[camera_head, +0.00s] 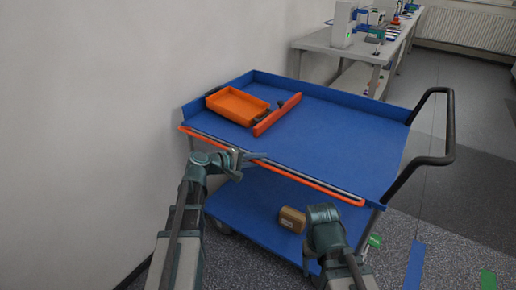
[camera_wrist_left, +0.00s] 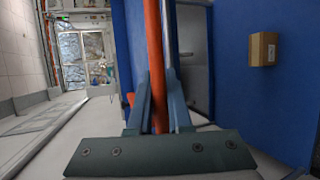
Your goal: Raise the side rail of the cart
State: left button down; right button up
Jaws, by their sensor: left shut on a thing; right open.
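The cart (camera_head: 330,120) is blue with two decks. Its side rail (camera_head: 310,182) is a long, thin orange bar along the near long edge, low and about level with the upper deck's edge. My left gripper (camera_head: 250,156) is shut on the rail, left of its middle. In the left wrist view the rail (camera_wrist_left: 153,40) runs between the two fingers of the left gripper (camera_wrist_left: 159,88). My right gripper (camera_head: 322,212) is open, below and in front of the rail's right part, apart from it; its fingertips are hard to make out.
An orange tray (camera_head: 238,105) and an orange-red bar (camera_head: 278,115) lie on the upper deck. A brown box (camera_head: 292,219) sits on the lower deck. A black push handle (camera_head: 450,125) stands at the right. The wall (camera_head: 90,110) is close at left.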

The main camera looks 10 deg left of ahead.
pick_arm(q)
jog(key=w+g+y+p, duration=0.1)
jog(key=g+p, duration=0.1)
jog(key=p, duration=0.2)
jog(key=w+d+r+n+g+y+p, duration=0.1)
jog(key=g+p, duration=0.2)
jog(key=p, duration=0.1)
jog(key=w+r+n+g+y+p, duration=0.1)
jog(key=g+y+p, duration=0.1)
jog(key=p, duration=0.2)
jog(key=shift+w+d+g, duration=0.15)
jog(key=shift+w+g, duration=0.2)
jog(key=shift+g, duration=0.05)
jog(key=shift+w+d+f+n+g+y+p, duration=0.15)
jog(key=shift+g+y+p, duration=0.1)
jog(key=shift+g, duration=0.2)
jog(key=shift+w+r+n+g+y+p, duration=0.15)
jog(key=shift+g+p, duration=0.1)
jog(key=shift+g, duration=0.2)
jog(key=shift+s+f, duration=0.1)
jog(key=shift+s, duration=0.05)
jog(key=c, duration=0.9)
grip_release()
jog(key=shift+o, duration=0.3)
